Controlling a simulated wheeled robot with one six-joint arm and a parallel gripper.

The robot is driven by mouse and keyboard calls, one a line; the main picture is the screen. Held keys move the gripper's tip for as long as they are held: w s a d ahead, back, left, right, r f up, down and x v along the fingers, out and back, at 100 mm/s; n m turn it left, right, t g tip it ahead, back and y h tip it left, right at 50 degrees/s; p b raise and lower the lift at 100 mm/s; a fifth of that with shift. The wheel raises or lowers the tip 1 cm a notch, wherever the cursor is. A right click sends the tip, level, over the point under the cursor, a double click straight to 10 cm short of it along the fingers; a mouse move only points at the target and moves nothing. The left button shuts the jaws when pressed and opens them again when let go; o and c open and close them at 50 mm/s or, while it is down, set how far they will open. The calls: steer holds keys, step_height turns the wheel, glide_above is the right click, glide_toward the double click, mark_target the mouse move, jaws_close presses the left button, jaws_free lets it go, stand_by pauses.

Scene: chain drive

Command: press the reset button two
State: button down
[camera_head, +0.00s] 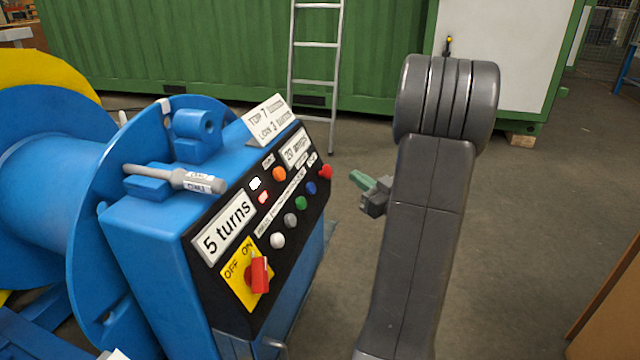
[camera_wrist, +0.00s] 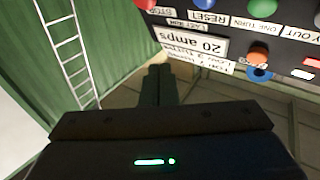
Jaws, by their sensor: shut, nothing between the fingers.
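The blue button (camera_head: 311,188) sits on the black sloped panel of the blue machine, between a green and a red button. In the wrist view the blue button (camera_wrist: 204,3) is cut by the top edge, above an upside-down RESET label (camera_wrist: 208,17). I see no button marked two. My gripper (camera_head: 355,176) is right of the panel, apart from it, with its green fingers pointing left towards the panel. In the wrist view my gripper (camera_wrist: 159,72) has its fingers together and empty, below the panel in the picture and touching nothing.
A red button (camera_head: 326,172) and a green button (camera_head: 300,203) flank the blue one. A red switch (camera_head: 259,274) on a yellow plate is lower left. A card (camera_head: 268,118) stands on the machine top. A ladder (camera_head: 335,75) leans behind.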

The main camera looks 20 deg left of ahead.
mark_target(311, 188)
steer(key=a+f+b, duration=0.3)
steer(key=a+f, duration=0.1)
steer(key=a, duration=0.4)
stand_by(0.4)
steer(key=shift+w, duration=0.1)
stand_by(1.9)
steer(key=shift+a+f+b, duration=0.15)
steer(key=shift+a+b, duration=0.2)
steer(key=shift+b, duration=0.15)
steer(key=shift+a+f+b, duration=0.25)
steer(key=shift+a+b, duration=0.05)
steer(key=shift+a, duration=0.15)
stand_by(1.1)
steer(key=shift+d+r, duration=0.4)
steer(key=shift+d, duration=0.45)
